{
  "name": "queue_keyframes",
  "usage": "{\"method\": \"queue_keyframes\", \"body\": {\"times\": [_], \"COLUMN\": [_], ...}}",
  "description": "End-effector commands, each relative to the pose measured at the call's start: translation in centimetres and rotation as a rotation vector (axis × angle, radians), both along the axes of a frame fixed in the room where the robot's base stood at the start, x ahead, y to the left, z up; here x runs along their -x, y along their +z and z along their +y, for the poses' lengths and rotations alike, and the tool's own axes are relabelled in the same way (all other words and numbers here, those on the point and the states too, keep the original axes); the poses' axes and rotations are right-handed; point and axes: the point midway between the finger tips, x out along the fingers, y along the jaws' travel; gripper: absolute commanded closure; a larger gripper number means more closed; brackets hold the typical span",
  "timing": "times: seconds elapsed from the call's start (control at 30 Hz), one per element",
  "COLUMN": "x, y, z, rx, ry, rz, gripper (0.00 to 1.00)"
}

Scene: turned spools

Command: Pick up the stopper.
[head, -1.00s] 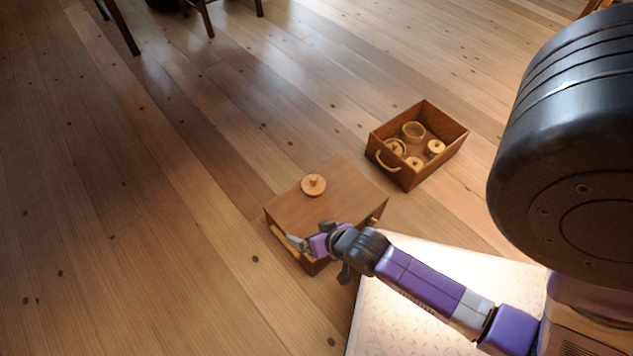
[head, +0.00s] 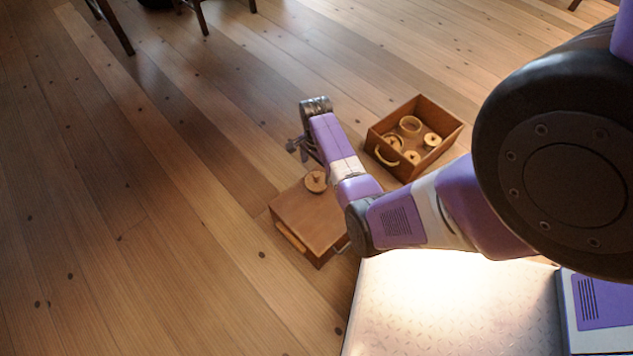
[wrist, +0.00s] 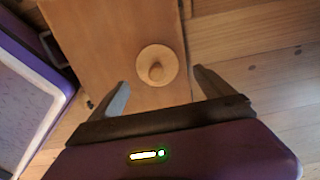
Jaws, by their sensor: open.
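A round pale wooden stopper with a small knob (head: 316,182) sits upright on top of a brown wooden box (head: 312,222), near its far edge. In the wrist view the stopper (wrist: 157,62) shows whole, knob toward the camera. My gripper (head: 297,149) is above the far side of the box. In the wrist view its open fingers (wrist: 161,80) point toward the stopper, one to each side of it in the picture. They hold nothing. Whether they are level with the stopper I cannot tell.
An open wooden drawer-like box (head: 447,146) with a handle stands to the right, holding a ring (head: 410,125) and several round turned pieces. Chair legs (head: 108,24) stand at the back left. The floor left of the box is clear.

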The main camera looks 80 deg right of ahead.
Motion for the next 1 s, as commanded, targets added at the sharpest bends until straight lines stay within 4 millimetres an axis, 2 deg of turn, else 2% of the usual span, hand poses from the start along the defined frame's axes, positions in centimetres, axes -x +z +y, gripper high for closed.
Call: {"method": "queue_keyframes", "body": {"times": [0.1, 0.27, 0.6, 0.9, 1.0], "x": [0.0, 0.0, 0.2, 0.2, 0.2], "y": [-1.7, -2.5, -6.7, -7.0, -7.0], "z": [0.1, 0.1, 0.6, 0.6, 0.6], "rx": [-0.001, 0.001, 0.001, 0.002, 0.002], "ry": [0.001, 0.002, 0.002, 0.003, 0.004], "rz": [0.000, 0.000, 0.000, -0.001, -0.001], "gripper": [0.08, 0.08, 0.08, 0.08, 0.25]}}
